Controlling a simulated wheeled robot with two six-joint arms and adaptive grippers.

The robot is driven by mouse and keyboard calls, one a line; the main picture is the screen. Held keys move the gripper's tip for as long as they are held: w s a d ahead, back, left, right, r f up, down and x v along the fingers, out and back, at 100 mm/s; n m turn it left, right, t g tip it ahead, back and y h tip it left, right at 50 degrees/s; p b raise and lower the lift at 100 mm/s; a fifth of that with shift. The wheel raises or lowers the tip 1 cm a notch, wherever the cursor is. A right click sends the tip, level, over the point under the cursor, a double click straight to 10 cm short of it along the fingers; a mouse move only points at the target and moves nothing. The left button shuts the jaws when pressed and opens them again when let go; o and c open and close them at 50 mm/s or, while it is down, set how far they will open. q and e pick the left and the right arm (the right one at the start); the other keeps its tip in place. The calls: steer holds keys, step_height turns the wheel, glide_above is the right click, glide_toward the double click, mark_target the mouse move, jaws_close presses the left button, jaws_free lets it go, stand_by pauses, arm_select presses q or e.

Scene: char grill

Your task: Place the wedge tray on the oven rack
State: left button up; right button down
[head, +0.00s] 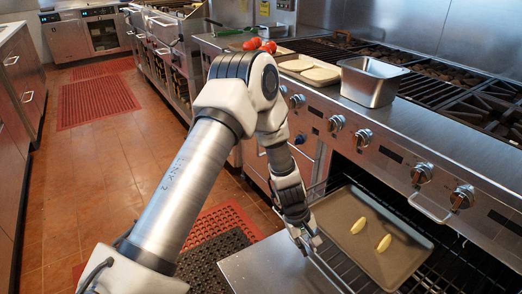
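The wedge tray (405,262) is a grey, shallow rectangular tray with two yellow wedges (358,226) lying on it. It is over the oven rack (345,272), inside the open oven front. Rack wires show to its left and right; I cannot tell whether its underside fully rests on them. My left gripper (312,246) points down beside the tray's left edge, over the rack's left part. Its fingers are small and partly overlap, so I cannot tell whether they are open or touch the tray or rack. My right gripper is not in view.
The lowered oven door (265,268) lies below my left gripper. Above the oven are control knobs (422,173) and a door handle (432,208). A steel pan (372,82), cutting boards (310,70) and red tomatoes (268,46) stand on the counter edge. Floor mats lie left.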

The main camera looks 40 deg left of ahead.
arm_select(q)
steer(key=s+d+f+m+y, duration=0.1)
steer(key=s+f+m, duration=0.2)
steer(key=s, duration=0.5)
steer(key=s+d+f+m+g+y, duration=0.1)
steer(key=s+f+m, duration=0.3)
steer(key=s, duration=0.5)
steer(key=s+d+f+m+y, duration=0.1)
steer(key=s+d+f+m, duration=0.1)
steer(key=s+m, duration=0.3)
steer(key=s+f, duration=0.1)
steer(key=s, duration=0.2)
steer(key=shift+s+f+g, duration=0.2)
steer(key=shift+f+g, duration=0.1)
steer(key=shift+f, duration=0.05)
